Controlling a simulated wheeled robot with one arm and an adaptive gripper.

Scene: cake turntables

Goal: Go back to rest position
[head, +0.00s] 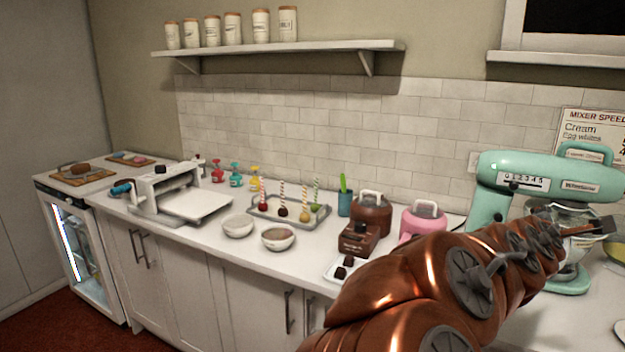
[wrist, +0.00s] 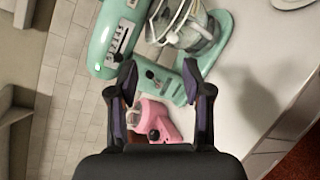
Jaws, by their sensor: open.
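My gripper (wrist: 160,90) is open and empty in the wrist view, with its two dark fingers spread apart. A pink appliance (wrist: 155,122) shows between and beyond the fingers, apart from them as far as I can tell. In the head view my copper-coloured arm reaches up from the lower middle to the right. My gripper (head: 598,226) is at its far end, in front of the mint-green stand mixer (head: 500,190). The mixer also shows in the wrist view (wrist: 115,40), above the fingers. The arm hides part of the mixer and of the counter.
The white counter (head: 285,262) holds a pink machine (head: 422,220), a brown machine (head: 371,215), two bowls (head: 238,227), a tray of cake pops (head: 325,212) and a white dough sheeter (head: 180,195). A shelf with canisters (head: 280,47) hangs above. Cabinets stand below the counter.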

